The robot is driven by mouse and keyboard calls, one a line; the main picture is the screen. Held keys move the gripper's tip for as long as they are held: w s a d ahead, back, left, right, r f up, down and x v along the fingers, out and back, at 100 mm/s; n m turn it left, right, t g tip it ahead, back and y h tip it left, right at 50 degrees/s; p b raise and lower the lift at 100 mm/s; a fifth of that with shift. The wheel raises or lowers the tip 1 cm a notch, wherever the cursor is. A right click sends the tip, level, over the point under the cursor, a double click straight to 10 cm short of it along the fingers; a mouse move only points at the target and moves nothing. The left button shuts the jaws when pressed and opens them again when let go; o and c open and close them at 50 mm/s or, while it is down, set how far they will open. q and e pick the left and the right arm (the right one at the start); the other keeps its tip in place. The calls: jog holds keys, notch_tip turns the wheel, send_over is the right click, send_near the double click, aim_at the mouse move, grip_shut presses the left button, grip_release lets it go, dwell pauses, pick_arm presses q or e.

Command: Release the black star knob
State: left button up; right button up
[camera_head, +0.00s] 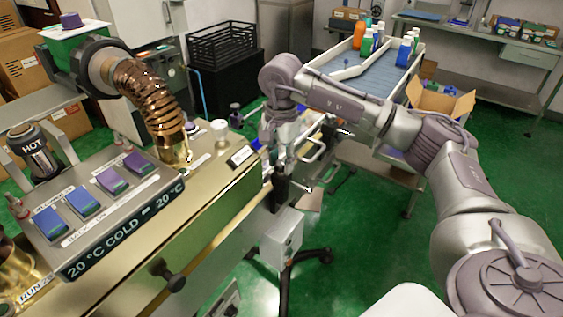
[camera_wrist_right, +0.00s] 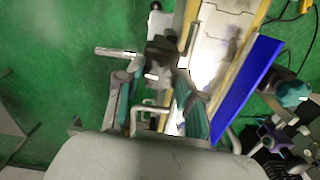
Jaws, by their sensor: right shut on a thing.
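My right gripper (camera_head: 282,165) reaches down at the far end of the brass-coloured machine, beside the conveyor. In the right wrist view, its two fingers (camera_wrist_right: 160,84) are closed in around a dark knob-like piece, the black star knob (camera_wrist_right: 162,50). The knob's lobes are partly hidden and hard to make out there. In the head view, a dark part (camera_head: 279,188) shows just below the fingers, with metal handles beside it. My left gripper is not in view.
The machine's control panel (camera_head: 105,205) fills the lower left. Another black knob (camera_head: 172,279) sits on its front face. A grey box (camera_head: 281,238) on a stand is below the gripper. A blue guide rail (camera_wrist_right: 245,88) runs close to the right of the fingers. Green floor lies open at right.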

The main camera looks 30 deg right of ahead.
aim_at(281, 163)
jog(key=shift+n, duration=0.6)
jog(key=shift+r, duration=0.1)
jog(key=o, duration=1.1)
jog(key=shift+o, duration=0.2)
notch_tip(281, 163, up, 12)
